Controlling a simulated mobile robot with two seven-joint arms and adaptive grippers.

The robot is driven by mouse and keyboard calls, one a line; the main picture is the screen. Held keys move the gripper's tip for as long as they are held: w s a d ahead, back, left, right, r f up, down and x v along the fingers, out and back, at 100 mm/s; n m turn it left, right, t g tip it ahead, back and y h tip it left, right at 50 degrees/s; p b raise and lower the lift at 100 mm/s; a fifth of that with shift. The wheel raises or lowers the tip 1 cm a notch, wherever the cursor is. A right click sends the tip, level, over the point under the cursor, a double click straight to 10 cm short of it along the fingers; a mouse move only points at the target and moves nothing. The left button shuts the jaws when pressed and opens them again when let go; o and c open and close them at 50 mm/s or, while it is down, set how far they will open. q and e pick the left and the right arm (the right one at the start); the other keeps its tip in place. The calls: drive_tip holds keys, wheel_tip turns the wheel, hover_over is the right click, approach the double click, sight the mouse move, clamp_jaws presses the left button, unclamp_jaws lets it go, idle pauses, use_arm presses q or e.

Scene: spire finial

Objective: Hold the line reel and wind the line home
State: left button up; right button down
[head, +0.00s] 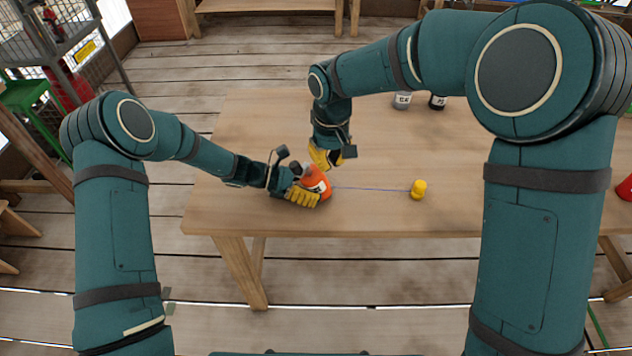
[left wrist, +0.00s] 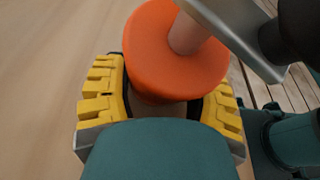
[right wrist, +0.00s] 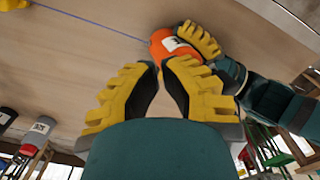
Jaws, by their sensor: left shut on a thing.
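The orange line reel (head: 318,181) with a white label is in my left gripper (head: 304,197) at the table's near left edge. In the left wrist view the reel's orange end (left wrist: 160,65) shows a pale post, a grey crank bar (left wrist: 235,35) and a dark knob (left wrist: 290,28). My right gripper (head: 325,157) hangs just above and behind the reel. In the right wrist view its fingertips (right wrist: 161,68) are close together, with nothing clear between them; the reel (right wrist: 170,45) shows beyond. A thin blue line (head: 370,189) runs right from the reel to a yellow piece (head: 418,189).
The wooden table (head: 260,120) is mostly clear. Two small labelled bottles, one grey (head: 402,101) and one black (head: 438,102), stand at its back right. A red thing (head: 625,187) shows at the right picture edge. A bench (head: 268,6) stands behind.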

sight(312, 175)
drive_tip(key=shift+s+a, duration=0.2)
drive_tip(key=shift+a, duration=0.75)
idle(0.6)
drive_tip(key=shift+w+a, duration=0.3)
drive_tip(key=shift+a, duration=0.25)
idle(0.8)
drive_tip(key=shift+w+a, duration=0.4)
drive_tip(key=shift+w, duration=0.2)
idle(0.7)
drive_tip(key=shift+s, duration=0.35)
wheel_tip(312, 175, up, 7)
idle(1.0)
idle(0.5)
drive_tip(key=d+r, duration=0.2)
drive_tip(key=d, duration=0.3)
wheel_tip(312, 175, down, 6)
drive_tip(key=shift+s, duration=0.4)
